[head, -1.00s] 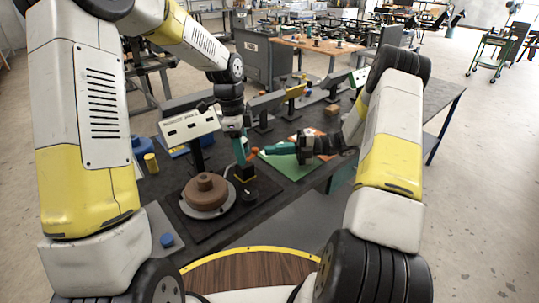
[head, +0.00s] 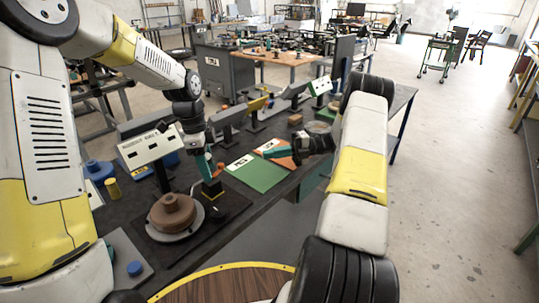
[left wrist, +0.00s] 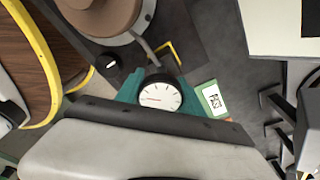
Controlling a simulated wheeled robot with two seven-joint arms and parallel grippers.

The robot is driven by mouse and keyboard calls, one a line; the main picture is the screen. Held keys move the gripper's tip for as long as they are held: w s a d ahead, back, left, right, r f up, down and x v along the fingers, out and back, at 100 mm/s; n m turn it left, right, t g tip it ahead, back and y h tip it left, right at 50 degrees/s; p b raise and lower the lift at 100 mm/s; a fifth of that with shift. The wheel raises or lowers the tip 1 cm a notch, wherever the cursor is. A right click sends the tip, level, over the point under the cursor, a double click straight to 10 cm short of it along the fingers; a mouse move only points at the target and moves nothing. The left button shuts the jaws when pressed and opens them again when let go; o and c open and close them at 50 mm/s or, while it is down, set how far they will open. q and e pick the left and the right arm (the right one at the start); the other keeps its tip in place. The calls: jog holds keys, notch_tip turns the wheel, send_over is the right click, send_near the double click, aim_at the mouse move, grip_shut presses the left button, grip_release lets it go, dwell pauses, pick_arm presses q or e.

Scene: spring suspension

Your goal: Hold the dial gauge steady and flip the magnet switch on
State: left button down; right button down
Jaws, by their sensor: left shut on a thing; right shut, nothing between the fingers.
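My left gripper (head: 208,164) has teal fingers and is shut on the dial gauge. In the left wrist view the white round gauge face (left wrist: 160,96) shows between the teal fingers. In the head view the fingers mostly hide it. A dark block with yellow edging (head: 212,190) stands just below the left gripper. A black round knob with a white mark (left wrist: 108,64) lies beside it, and it also shows in the head view (head: 219,212). Whether it is on or off I cannot tell. My right gripper (head: 267,153) is shut and empty, above the mats, apart from the gauge and knob.
A brown stepped weight (head: 172,210) sits on a grey round plate left of the knob. A green mat (head: 262,176) and an orange mat lie to the right. A white panel on a post (head: 148,148) stands behind the weight. A blue-capped piece (head: 135,268) is near the front edge.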

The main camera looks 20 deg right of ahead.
pick_arm(q)
jog(key=c, duration=0.7)
grip_release()
jog(key=shift+o, duration=0.2)
